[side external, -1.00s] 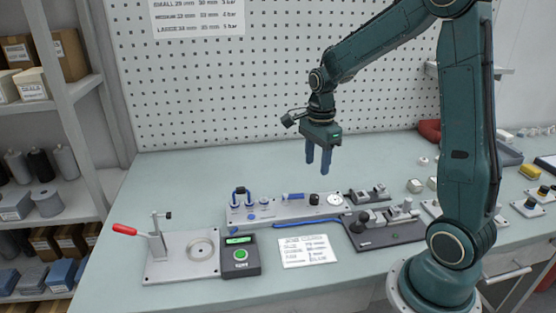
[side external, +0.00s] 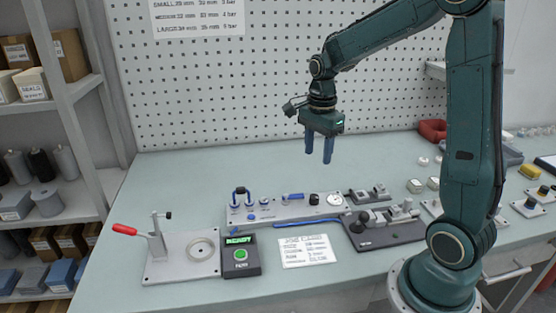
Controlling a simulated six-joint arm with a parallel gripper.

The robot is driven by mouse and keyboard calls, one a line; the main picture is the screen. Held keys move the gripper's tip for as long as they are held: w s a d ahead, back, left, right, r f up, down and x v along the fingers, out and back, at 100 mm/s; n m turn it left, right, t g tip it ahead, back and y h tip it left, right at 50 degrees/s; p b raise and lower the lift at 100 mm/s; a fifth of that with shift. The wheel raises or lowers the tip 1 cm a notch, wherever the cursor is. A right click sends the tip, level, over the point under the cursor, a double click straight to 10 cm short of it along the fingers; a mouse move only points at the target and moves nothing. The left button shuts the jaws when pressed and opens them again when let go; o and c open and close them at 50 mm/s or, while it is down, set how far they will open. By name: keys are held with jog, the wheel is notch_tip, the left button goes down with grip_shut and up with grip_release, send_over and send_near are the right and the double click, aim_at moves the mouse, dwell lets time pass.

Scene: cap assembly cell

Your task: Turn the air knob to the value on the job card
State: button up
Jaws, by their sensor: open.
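The grey air panel (side external: 268,213) stands on the bench. A small black knob (side external: 314,199), which looks like the air knob, is on it beside a round white gauge (side external: 334,199); the gauge reading is too small to tell. The white job card (side external: 304,251) lies flat in front of the panel; its heading shows, but its values are too blurred to read. My gripper (side external: 319,157) points down with its two blue fingers apart. It is empty and hangs in the air above and behind the panel, clear of the knob.
A box with a green button (side external: 240,255) and a lit display stands left of the card. A clamp fixture with a red handle (side external: 124,229) is further left. A dark plate with fittings (side external: 385,237) lies right of the card. The bench behind the panel is clear.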

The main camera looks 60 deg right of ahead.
aim_at(314, 196)
jog(key=n, duration=1.6)
jog(key=shift+r+n, duration=0.1)
jog(key=shift+n, duration=0.3)
notch_tip(314, 196, down, 14)
jog(key=shift+r, duration=0.1)
dwell(0.4)
jog(key=c, duration=1)
